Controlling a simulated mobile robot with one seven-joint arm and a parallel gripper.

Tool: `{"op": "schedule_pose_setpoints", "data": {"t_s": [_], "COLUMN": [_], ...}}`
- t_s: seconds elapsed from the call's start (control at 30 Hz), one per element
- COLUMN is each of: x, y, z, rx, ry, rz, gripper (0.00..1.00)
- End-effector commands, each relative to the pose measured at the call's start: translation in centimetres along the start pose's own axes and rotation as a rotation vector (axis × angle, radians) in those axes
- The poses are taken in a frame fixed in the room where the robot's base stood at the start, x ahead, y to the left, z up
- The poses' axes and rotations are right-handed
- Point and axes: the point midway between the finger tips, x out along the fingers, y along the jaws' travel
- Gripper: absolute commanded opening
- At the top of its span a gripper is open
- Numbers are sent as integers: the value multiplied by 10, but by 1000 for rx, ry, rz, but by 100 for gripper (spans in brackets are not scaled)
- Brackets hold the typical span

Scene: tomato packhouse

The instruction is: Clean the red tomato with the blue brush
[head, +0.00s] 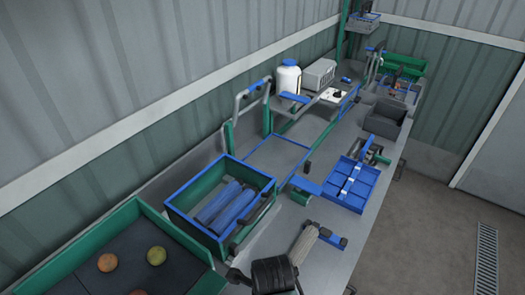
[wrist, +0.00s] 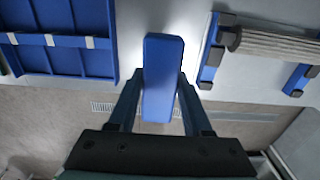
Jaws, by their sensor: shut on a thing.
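The blue brush (wrist: 163,55) shows in the wrist view as a long, smooth blue block. My gripper (wrist: 162,84) is shut on it, one finger on each side. No bristles show from this side. In the head view the dark end of my arm is at the bottom edge and the brush cannot be made out there. An orange-red tomato (head: 107,262) lies in the green-walled bin (head: 95,240) at the lower left, apart from my gripper. A yellow-green tomato (head: 157,256) lies to its right. Part of another reddish tomato (head: 138,292) shows at the bottom edge.
A grey roller (wrist: 275,45) on blue stands is just right of the brush. A blue tray (wrist: 62,62) is to its left. The bench edge drops to floor.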

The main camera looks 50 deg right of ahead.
Motion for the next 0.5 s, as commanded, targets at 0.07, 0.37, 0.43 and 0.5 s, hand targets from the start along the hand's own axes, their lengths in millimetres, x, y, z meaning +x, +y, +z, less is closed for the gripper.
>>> {"op": "schedule_pose_setpoints", "data": {"t_s": [0.07,0.37,0.43,0.5], "x": [-5,-9,-10,-11], "y": [1,3,4,4], "z": [-9,-39,-46,-52], "rx": [1,3,2,1], "ry": [2,2,2,1], "rz": [1,1,1,0], "gripper": [5,5,5,5]}}
